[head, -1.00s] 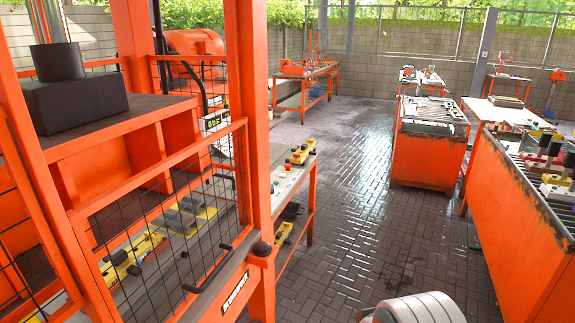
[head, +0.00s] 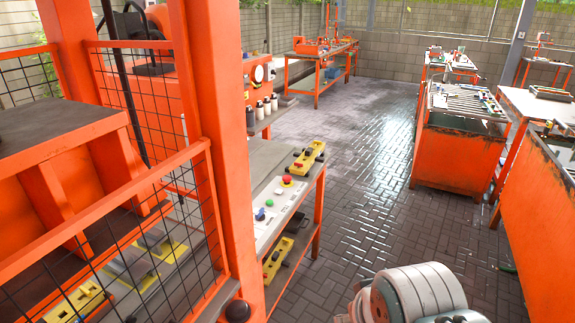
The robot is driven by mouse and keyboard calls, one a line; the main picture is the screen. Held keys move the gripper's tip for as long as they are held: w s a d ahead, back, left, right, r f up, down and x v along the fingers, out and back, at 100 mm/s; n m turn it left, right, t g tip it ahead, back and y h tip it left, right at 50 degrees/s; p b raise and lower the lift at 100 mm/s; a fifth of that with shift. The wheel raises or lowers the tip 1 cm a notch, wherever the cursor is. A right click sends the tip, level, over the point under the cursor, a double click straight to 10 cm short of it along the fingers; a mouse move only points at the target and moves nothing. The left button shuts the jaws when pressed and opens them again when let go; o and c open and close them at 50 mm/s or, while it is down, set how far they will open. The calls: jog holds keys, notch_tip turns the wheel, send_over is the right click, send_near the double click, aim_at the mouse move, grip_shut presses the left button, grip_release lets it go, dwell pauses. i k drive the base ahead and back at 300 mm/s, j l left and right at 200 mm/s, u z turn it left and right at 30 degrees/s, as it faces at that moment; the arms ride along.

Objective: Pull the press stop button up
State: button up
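A red mushroom-shaped button (head: 287,180) sits on a pale control panel (head: 262,232) along the bench beside the orange press frame. I take it for the press stop button. A green button (head: 270,202) and a blue knob (head: 260,214) are on the same panel, nearer to me. Whether the red button is pressed in or raised is too small to tell. Only a rounded grey part of my arm shows at the bottom right, well apart from the panel. My gripper is not in view.
An orange post (head: 215,110) and a mesh guard (head: 130,235) stand at the left, close to the panel. A yellow part (head: 305,155) lies behind the red button. The paved floor (head: 350,190) between the bench and the orange bins (head: 450,150) at the right is clear.

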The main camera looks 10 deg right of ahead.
aim_at(286, 178)
jog(key=i+l+u, duration=0.1)
jog(key=i+l, duration=0.45)
jog(key=i, duration=0.2)
jog(key=i+l, duration=0.6)
jog(key=i, duration=0.2)
jog(key=i+l+u, duration=0.15)
jog(key=i+l, duration=0.45)
jog(key=i, duration=0.15)
